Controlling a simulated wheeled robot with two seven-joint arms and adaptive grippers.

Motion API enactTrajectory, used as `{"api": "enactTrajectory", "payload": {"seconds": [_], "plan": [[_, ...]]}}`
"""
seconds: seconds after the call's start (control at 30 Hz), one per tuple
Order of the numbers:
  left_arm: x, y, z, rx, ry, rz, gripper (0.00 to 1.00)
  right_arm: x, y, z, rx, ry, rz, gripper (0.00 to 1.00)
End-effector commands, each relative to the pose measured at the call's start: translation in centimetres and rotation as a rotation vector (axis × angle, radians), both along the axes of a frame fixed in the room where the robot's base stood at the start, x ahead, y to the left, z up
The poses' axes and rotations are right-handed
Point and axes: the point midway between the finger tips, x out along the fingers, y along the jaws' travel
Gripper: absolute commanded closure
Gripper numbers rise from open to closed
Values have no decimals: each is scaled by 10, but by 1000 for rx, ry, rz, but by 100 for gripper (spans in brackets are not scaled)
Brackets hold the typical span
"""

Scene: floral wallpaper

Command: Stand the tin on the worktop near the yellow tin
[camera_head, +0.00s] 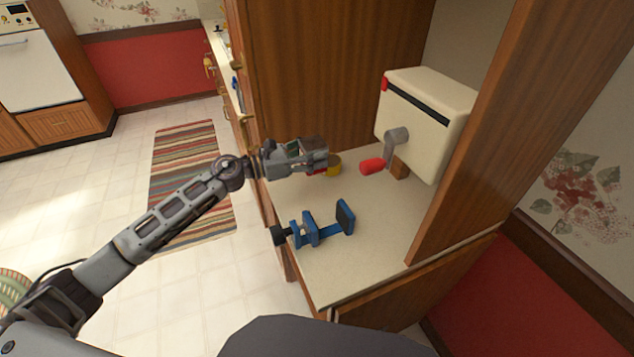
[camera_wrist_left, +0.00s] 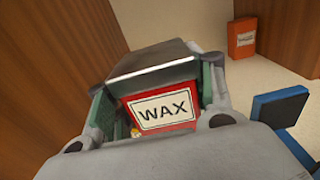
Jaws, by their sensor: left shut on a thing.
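My left gripper (camera_head: 314,158) reaches in over the worktop (camera_head: 375,215) from the left and is shut on a red tin. The tin (camera_wrist_left: 165,112) has a white label reading WAX and sits between the fingers in the wrist view. In the head view only a red sliver of it shows under the fingers. I cannot tell whether its base touches the worktop. The yellow tin (camera_head: 335,165) stands on the worktop just beyond the fingertips, partly hidden by them. My right gripper is out of view.
A blue clamp (camera_head: 310,230) lies at the worktop's front left. A cream crank machine (camera_head: 425,115) with a red handle (camera_head: 372,166) is at the right, a brown block (camera_head: 400,169) below it. An orange labelled box (camera_wrist_left: 242,38) shows in the wrist view. Wooden panels flank the worktop.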

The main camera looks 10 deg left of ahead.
Motion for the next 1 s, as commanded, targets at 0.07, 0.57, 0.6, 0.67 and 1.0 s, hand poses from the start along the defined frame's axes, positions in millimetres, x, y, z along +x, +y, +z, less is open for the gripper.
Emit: {"api": "enactTrajectory", "payload": {"seconds": [0.07, 0.57, 0.6, 0.67, 1.0], "plan": [[0, 0, -9, -3, 3, 1, 78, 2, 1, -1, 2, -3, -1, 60], [0, 1, -56, -1, 0, 1, 78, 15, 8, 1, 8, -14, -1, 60], [0, 1, -55, 0, 0, 1, 78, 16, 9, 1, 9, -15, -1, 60], [0, 0, -55, 0, 0, 1, 78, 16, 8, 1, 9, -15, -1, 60], [0, 0, -68, -2, 3, 0, 78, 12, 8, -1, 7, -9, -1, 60]]}}
